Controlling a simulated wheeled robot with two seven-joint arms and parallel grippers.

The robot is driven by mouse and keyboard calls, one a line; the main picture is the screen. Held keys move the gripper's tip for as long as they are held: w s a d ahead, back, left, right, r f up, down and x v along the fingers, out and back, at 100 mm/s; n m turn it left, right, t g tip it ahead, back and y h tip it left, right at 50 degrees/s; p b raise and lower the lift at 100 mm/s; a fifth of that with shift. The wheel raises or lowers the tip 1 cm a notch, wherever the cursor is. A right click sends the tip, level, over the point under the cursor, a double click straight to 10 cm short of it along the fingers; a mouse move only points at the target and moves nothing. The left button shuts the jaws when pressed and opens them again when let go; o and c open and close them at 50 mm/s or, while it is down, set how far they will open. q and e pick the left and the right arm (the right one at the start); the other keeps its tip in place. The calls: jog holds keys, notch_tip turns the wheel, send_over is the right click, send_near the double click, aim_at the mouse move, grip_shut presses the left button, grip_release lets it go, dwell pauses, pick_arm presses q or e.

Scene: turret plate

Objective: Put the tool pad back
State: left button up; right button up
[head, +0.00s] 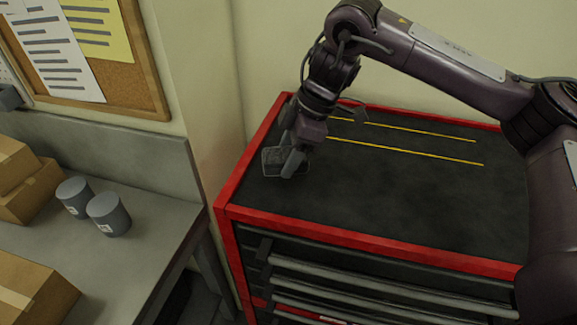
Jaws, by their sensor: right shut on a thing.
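My right gripper (289,153) is at the left end of the red tool cabinet's top, pointing down. It is shut on a small dark grey block-like thing, which I take to be the tool pad (271,161). The pad shows just left of the fingers, low over or touching the black mat (400,195); I cannot tell which. The fingers hide part of it. Two parallel yellow lines (410,152) run along the mat to the right of the gripper. My left gripper is not in view.
The cabinet's raised red rim (370,233) surrounds the mat, which is otherwise bare. A grey bench (150,230) at left holds two grey cans (109,214) and cardboard boxes (28,290). A cork board (130,82) hangs behind it. A gap separates bench and cabinet.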

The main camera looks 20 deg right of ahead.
jog(key=shift+f, duration=1.75)
jog(key=shift+f, duration=0.15)
jog(key=o, duration=1)
jog(key=shift+c, duration=0.2)
jog(key=shift+d+r, duration=0.1)
jog(key=shift+r, duration=0.35)
jog(key=p+v, duration=0.1)
jog(key=v, duration=1)
jog(key=shift+r, duration=0.15)
